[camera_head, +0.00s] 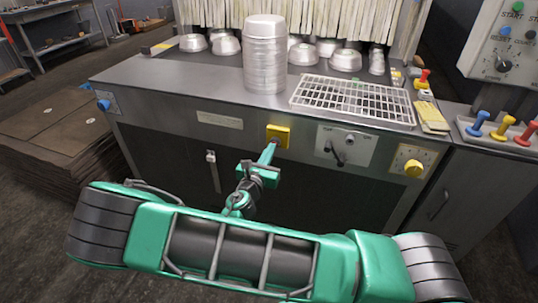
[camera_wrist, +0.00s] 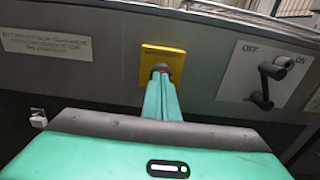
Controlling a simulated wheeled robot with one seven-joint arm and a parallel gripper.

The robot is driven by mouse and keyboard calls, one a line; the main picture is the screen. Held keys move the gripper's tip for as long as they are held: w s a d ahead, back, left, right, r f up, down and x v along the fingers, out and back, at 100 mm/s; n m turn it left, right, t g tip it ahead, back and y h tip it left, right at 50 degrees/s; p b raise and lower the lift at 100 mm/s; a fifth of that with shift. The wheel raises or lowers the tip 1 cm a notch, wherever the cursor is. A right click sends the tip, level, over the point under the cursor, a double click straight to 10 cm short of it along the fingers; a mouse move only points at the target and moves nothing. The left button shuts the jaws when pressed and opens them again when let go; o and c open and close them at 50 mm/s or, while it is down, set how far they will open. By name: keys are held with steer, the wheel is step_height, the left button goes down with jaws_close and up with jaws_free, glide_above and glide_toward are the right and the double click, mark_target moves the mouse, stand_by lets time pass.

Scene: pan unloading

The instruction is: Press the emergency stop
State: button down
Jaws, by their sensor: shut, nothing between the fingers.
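The emergency stop is a red button (camera_wrist: 160,68) on a yellow plate (camera_head: 278,135) on the front panel of the machine. In the wrist view the yellow plate (camera_wrist: 163,62) shows with only the top of the red button visible. My gripper (camera_head: 270,150) is shut and empty, its fingertips pointing at the button. In the wrist view my gripper (camera_wrist: 160,80) covers the lower part of the button. The tips are at or very near it; I cannot tell whether they touch or whether the button is pushed in.
An OFF/ON panel with a black lever (camera_wrist: 265,85) is right of the plate. A yellow knob (camera_head: 413,168) is further right. A blue button (camera_head: 104,105) is at the left corner. Stacked metal pans (camera_head: 265,60) and a wire rack (camera_head: 352,97) stand on top.

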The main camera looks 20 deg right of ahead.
steer(key=shift+w+d+r, duration=0.4)
steer(key=shift+w+d, duration=0.25)
steer(key=shift+w, duration=0.05)
steer(key=shift+a, duration=0.1)
steer(key=v, duration=1.4)
steer(key=shift+s+a+f, duration=0.2)
steer(key=shift+a+f, duration=0.15)
